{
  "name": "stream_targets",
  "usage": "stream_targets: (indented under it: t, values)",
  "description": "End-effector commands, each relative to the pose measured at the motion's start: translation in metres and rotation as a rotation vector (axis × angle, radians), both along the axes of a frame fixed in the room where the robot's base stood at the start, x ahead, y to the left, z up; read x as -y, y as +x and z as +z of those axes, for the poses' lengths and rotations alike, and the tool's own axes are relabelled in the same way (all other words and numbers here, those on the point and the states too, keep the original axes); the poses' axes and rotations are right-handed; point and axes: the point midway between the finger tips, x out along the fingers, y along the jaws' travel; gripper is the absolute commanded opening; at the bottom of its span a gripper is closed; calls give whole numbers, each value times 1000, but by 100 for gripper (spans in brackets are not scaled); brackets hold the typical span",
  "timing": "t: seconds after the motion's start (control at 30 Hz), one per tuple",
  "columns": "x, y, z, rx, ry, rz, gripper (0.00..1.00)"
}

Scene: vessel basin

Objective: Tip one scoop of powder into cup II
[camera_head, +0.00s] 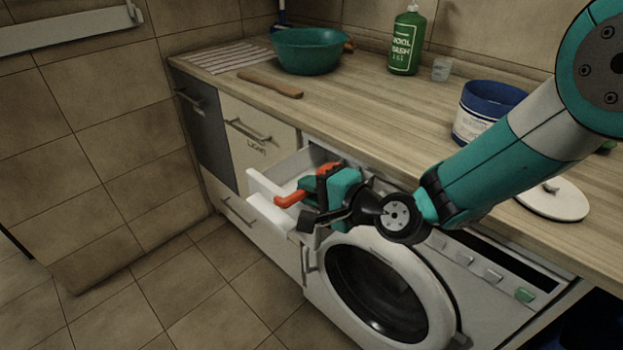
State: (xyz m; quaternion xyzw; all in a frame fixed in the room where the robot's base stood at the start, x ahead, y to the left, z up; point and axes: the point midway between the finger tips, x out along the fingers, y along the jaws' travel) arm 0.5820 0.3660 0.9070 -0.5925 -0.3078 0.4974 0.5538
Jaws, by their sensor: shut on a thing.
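My gripper (309,198) is at the open white drawer (268,209) at the upper left of the washing machine. It is shut on an orange-red scoop (289,199), part of which shows at the front of the jaws and part above them. The scoop's bowl and any powder in it cannot be made out. The gripper hides much of the drawer's inside, so cup II cannot be told apart. A blue-rimmed white tub (468,127) stands on the worktop behind my arm, its inside not visible.
A white lid (553,203) lies on the worktop at the right. A green bottle (406,45), a small clear cup (441,69), a teal basin (307,52) and a wooden piece (270,85) stand further back. The washing machine door (378,290) is below my gripper.

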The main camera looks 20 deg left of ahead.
Motion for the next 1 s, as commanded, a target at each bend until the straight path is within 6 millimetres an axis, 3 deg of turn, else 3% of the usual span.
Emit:
stream_targets:
  t: [1.0]
  values:
    - [-2, 1, 18, -78, -191, 21, 0]
